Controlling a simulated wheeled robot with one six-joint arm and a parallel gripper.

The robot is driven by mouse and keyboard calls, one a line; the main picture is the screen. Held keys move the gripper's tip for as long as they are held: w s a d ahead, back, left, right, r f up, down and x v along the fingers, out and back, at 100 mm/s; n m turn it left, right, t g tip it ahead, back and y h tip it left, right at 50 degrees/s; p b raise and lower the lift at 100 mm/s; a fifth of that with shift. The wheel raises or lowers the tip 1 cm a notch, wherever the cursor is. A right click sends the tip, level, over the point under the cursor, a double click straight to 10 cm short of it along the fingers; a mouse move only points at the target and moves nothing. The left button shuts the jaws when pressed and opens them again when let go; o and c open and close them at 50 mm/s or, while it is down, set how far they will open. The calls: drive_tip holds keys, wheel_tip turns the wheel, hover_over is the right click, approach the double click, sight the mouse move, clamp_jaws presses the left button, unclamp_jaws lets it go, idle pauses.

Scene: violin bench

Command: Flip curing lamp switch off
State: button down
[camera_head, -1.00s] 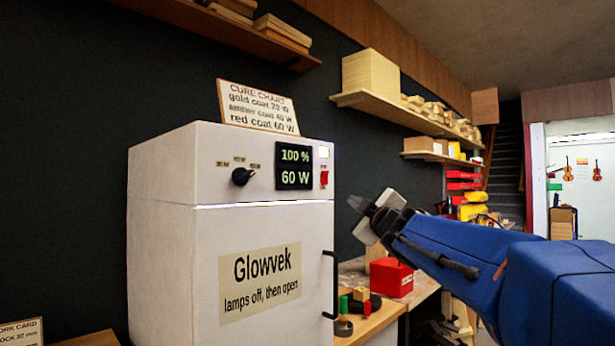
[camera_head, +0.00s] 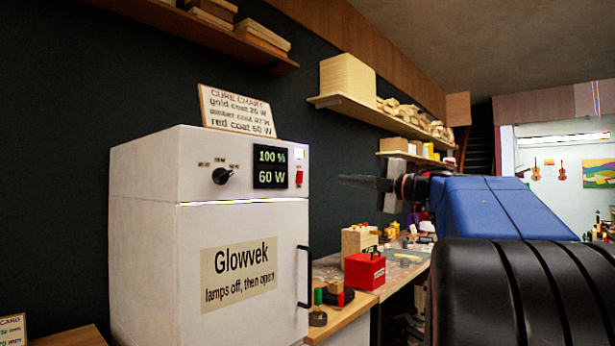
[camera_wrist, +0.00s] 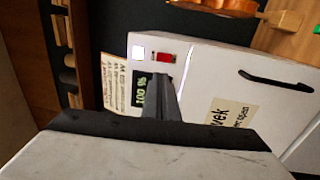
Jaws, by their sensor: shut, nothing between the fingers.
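The white curing cabinet (camera_head: 150,235) carries a red switch (camera_head: 299,178) at the right end of its top panel, below a small lit white square (camera_head: 299,154). The display (camera_head: 271,166) reads 100 % and 60 W. My gripper (camera_head: 342,178) is shut and empty, pointing left, to the right of the switch and apart from it in the head view. In the wrist view the red switch (camera_wrist: 165,58) shows just beyond the closed fingertips (camera_wrist: 160,78). Whether the fingers touch the panel cannot be told there.
A black knob (camera_head: 222,176) sits left of the display, and a door handle (camera_head: 304,276) is on the cabinet's right edge. A cure chart (camera_head: 237,112) stands on top. A red box (camera_head: 364,269) and small items are on the bench to the right. Shelves hang above.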

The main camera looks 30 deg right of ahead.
drive_tip(key=shift+w, duration=0.15)
approach(300, 173)
drive_tip(key=x, duration=0.5)
drive_tip(key=shift+w+f, duration=0.15)
drive_tip(key=shift+w+a, duration=0.2)
drive_tip(key=shift+w, duration=0.35)
drive_tip(key=shift+w+r, duration=0.2)
drive_tip(key=shift+r, duration=0.05)
drive_tip(key=shift+s, duration=0.15)
idle(0.3)
